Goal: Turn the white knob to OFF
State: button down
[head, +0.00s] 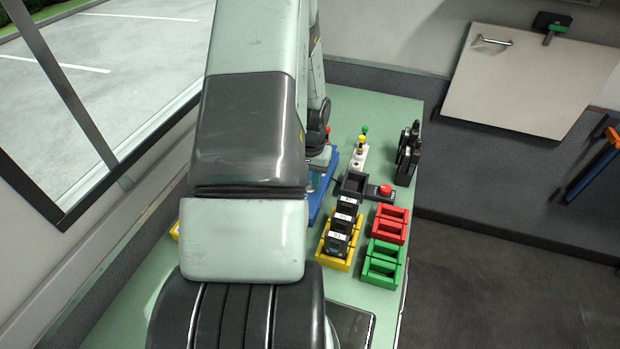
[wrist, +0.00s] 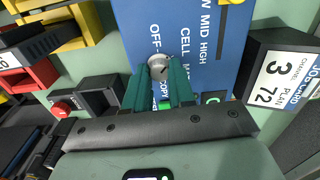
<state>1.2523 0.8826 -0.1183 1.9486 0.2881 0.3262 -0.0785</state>
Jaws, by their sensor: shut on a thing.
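The white knob (wrist: 159,66) sits on a blue panel (wrist: 190,20) in the wrist view. My gripper (wrist: 160,74) has its two green fingers shut on the knob, one on each side. The panel has printed words beside the knob, with OFF, MID and HIGH readable and another word cut off at the top edge. A dark mark shows on the knob's face, but I cannot tell surely which word it points to. In the head view my arm hides the knob and most of the blue panel (head: 318,207).
In the head view, yellow (head: 335,263), red (head: 391,223) and green (head: 383,263) trays stand right of my arm, with black blocks in the yellow one. A black numbered block (wrist: 285,75) is close right of my fingers.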

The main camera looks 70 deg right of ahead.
jog(key=n, duration=0.4)
jog(key=shift+n, duration=2.1)
jog(key=c, duration=0.9)
grip_release()
jog(key=shift+c, duration=0.2)
notch_tip(320, 180, up, 11)
